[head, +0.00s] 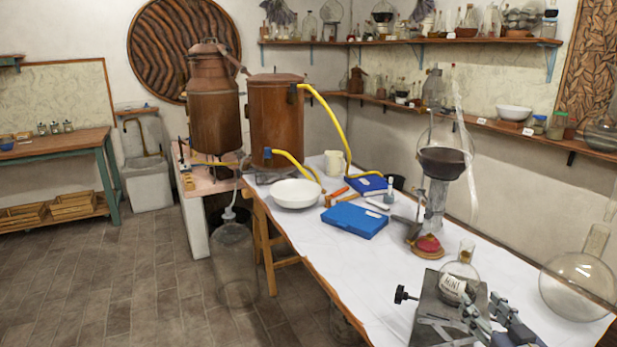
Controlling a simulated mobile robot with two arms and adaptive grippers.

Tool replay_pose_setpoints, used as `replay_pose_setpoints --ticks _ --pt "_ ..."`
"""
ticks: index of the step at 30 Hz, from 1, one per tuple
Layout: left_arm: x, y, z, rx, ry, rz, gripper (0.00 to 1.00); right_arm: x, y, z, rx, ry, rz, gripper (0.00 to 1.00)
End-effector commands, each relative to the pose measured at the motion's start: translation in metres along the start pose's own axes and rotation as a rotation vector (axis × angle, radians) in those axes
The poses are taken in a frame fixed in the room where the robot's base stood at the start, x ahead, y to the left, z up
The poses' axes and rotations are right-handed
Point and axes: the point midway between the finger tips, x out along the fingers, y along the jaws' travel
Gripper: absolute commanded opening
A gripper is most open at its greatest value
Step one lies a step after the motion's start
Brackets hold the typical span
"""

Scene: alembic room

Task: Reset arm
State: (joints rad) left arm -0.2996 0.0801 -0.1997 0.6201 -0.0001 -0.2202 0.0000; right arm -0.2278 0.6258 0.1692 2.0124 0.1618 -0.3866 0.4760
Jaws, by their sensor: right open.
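My right gripper (483,306) is at the bottom right of the head view, over the near end of the white-topped table (330,245). Its jaws are open. Just beyond its fingertips is a small round glass flask (458,281) with a label reading "MINT". The flask is upright at a dark metal stand (430,309) with a black knob. I cannot tell whether a fingertip touches the flask. My left gripper is not in view.
A large clear round flask (577,287) stands close on the right. A tall glass apparatus (445,160) with dark liquid stands behind. Farther back are a blue case (356,220), a white bowl (295,193) and copper vessels (277,122). The table's left front is clear.

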Motion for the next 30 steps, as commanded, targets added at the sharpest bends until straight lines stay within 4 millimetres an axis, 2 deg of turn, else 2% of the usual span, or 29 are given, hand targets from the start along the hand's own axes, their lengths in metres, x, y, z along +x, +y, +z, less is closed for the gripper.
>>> replay_pose_setpoints --ticks 1,5,6,10,15,24,30 --pt "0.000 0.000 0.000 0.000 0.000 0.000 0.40 -0.010 -0.016 0.029 -0.001 -0.079 0.003 0.47" --pt "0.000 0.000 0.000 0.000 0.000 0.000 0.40 -0.052 -0.060 0.104 -0.037 -0.333 0.009 0.47" --pt "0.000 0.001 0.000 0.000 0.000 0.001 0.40 -0.069 -0.075 0.125 -0.049 -0.416 0.005 0.47" --pt "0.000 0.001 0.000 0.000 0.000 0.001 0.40 -0.127 -0.114 0.174 -0.089 -0.652 -0.022 0.47" --pt "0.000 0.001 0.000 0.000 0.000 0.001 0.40 -0.189 -0.148 0.205 -0.125 -0.865 -0.070 0.47" --pt "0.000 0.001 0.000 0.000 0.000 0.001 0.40 -0.278 -0.190 0.222 -0.156 -1.134 -0.167 0.47" --pt "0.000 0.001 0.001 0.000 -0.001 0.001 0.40 -0.263 -0.191 0.267 -0.164 -1.159 -0.169 0.47"
